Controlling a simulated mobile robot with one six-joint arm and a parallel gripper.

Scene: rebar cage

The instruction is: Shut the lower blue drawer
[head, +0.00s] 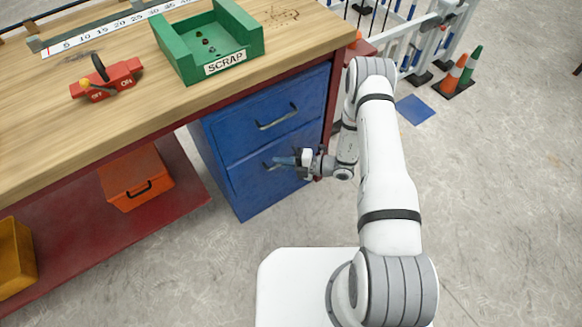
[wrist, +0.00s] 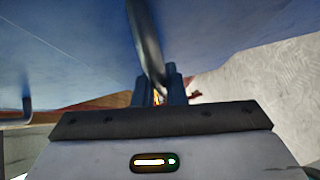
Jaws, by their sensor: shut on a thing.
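The lower blue drawer (head: 262,190) is in the blue cabinet under the workbench in the head view. Its front looks about level with the upper drawer's front; a small gap cannot be ruled out. My gripper (head: 292,161) is at its front, shut on the drawer's handle (head: 272,165). In the wrist view the dark handle bar (wrist: 148,42) runs down between my gripper's fingers (wrist: 163,88). The fingers hide part of the handle.
The upper blue drawer (head: 270,108) has its own handle above. A green scrap tray (head: 180,58) and a red switch box (head: 106,82) stand on the bench. An orange toolbox (head: 135,180) sits on the red shelf at left. The floor on the right is mostly clear.

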